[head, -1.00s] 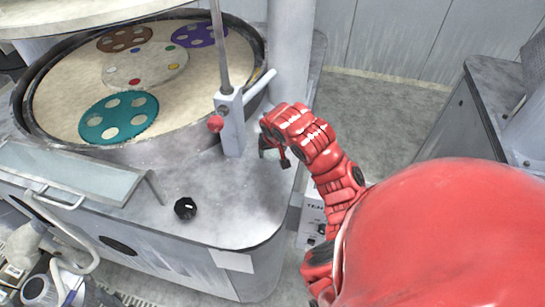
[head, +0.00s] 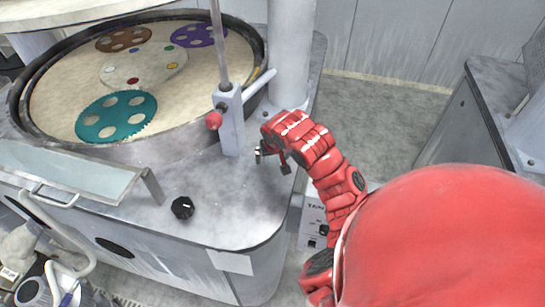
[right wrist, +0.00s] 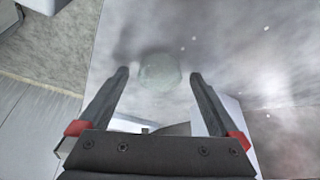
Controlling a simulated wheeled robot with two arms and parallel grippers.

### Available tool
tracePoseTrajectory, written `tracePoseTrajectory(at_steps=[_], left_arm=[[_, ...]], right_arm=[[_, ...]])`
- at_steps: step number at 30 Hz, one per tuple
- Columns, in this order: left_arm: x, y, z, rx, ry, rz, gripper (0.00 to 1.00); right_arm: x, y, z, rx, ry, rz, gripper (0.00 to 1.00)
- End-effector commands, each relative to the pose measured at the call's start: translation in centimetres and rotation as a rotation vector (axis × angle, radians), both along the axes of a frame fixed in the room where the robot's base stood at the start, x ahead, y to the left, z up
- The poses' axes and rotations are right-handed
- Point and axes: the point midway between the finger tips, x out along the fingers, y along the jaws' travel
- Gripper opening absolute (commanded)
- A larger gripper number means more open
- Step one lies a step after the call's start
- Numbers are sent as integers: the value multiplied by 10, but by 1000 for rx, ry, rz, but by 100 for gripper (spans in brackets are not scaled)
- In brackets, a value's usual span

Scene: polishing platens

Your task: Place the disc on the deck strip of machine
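A pale, translucent round disc (right wrist: 158,70) shows in the right wrist view against the grey metal deck (right wrist: 215,40) of the machine. It is just beyond and between the fingertips of my right gripper (right wrist: 159,76). Clear gaps lie between the disc and both fingers, so the gripper is open and empty. In the head view my right gripper (head: 272,160) is low over the deck strip (head: 220,185), right of the grey post. I cannot make out the disc in that view. My left gripper is not in view.
The round platen (head: 60,95) carries teal (head: 92,129), brown and purple carriers with holes. A grey post (head: 231,120) with a red ball knob stands left of my right gripper. A black knob (head: 182,208) and a clear guard (head: 75,175) are nearer the front.

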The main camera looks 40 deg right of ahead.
Motion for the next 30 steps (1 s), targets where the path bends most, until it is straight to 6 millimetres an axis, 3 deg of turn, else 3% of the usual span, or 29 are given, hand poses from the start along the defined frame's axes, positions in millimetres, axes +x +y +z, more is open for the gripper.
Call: tracePoseTrajectory(at_steps=[10, 14, 16, 21, 30], left_arm=[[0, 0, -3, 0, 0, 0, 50], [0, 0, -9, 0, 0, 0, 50], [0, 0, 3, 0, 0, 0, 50], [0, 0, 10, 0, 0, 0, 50], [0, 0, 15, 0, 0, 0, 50]], right_arm=[[-1, 2, 12, 1, -8, 2, 98], [-9, 3, 33, -4, -11, 0, 98], [-16, 5, 54, -8, -7, 1, 98], [-29, 12, 88, -5, -7, -1, 98], [-42, 18, 114, -2, -2, 1, 98]])
